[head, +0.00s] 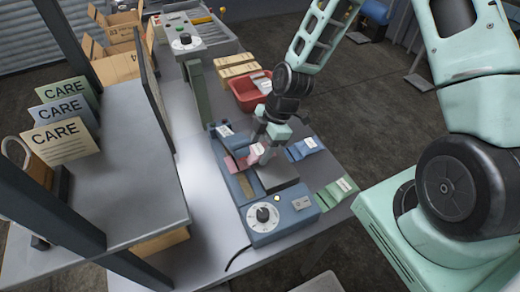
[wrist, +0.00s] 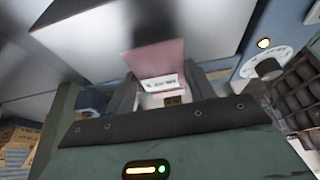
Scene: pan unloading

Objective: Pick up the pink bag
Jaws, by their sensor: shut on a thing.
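The pink bag (head: 239,163) is at the blue machine (head: 262,222) on the grey table. It has a white label, which shows clearly in the wrist view, where the bag (wrist: 160,59) sits between the two dark fingers. My gripper (head: 262,152) is shut on the bag, and it also shows in the wrist view (wrist: 155,88). In the head view my gripper covers part of the bag. I cannot tell whether the bag touches the machine.
A blue bag (head: 305,148) and a green bag (head: 337,192) lie right of the machine. A red bin (head: 248,98) stands behind. A shelf with several CARE cards (head: 62,137) is at the left. Another machine (head: 186,42) stands at the back.

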